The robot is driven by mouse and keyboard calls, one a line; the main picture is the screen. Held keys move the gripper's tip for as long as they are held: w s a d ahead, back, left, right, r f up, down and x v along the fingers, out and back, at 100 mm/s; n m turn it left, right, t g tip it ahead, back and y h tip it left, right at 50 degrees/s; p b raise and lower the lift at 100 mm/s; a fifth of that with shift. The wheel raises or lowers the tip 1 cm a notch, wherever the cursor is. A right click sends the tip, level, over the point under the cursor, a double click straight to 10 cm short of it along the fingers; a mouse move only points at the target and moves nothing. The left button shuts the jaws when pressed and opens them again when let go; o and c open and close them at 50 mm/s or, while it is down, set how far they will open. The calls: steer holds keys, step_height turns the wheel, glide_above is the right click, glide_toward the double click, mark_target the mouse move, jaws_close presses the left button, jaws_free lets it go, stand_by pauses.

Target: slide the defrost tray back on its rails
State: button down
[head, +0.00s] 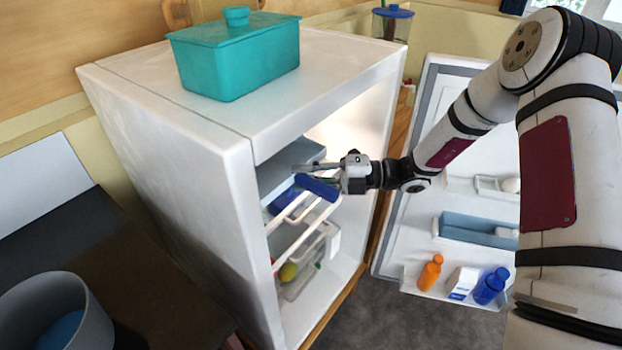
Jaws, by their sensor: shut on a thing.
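The fridge (185,170) stands with its door swung wide open to the right. A grey-blue tray, which looks like the defrost tray (280,178), is high inside the compartment, below the top. My gripper (313,172) reaches in from the right at the opening. Its fingers are shut at the front edge of the tray, though the exact contact is small and partly hidden. The rails and the tray's far end are hidden by the fridge wall and the gripper.
A dark blue item (318,187) lies just under my gripper, on or above a white wire shelf (306,217). A clear drawer (305,268) holds produce below. The open door (455,180) carries bottles. A teal lidded box (238,60) sits on top of the fridge.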

steer(key=shift+w+a+b, duration=0.7)
steer(key=shift+w+a, duration=0.4)
steer(key=shift+a, duration=0.35)
steer(key=shift+w+a+b, duration=0.65)
steer(key=shift+w+a, duration=0.5)
steer(key=shift+a, duration=0.25)
steer(key=shift+w+a+b, duration=0.7)
steer(key=shift+w+a, duration=0.4)
steer(key=shift+a, duration=0.35)
steer(key=shift+w+a, duration=0.15)
steer(key=shift+a, duration=0.05)
steer(key=c, duration=1.3)
jaws_free()
